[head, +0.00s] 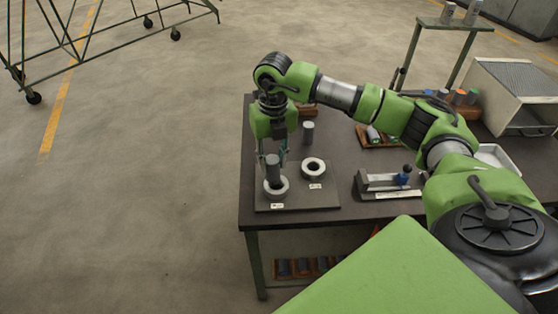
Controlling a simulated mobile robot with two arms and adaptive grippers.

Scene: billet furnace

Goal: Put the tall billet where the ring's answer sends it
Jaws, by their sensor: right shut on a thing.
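My right gripper (272,152) points down over the left front of the table and is shut on a grey cylindrical billet (273,170). The billet is upright, with its lower end at the opening of the nearer ring (276,194); how deep it sits cannot be told. A second ring (313,168), empty with a dark hole, lies just to the right. Another grey billet (308,132) stands upright behind the rings. Both rings lie on a dark plate (325,196) with small white labels, too small to read. My left gripper is not in view.
A metal fixture with a blue part (403,178) sits right of the plate. Behind it is a wooden tray (367,139) with small cylinders. A grey box-like unit (505,95) stands at the back right. A lower shelf holds several dark cylinders (303,267).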

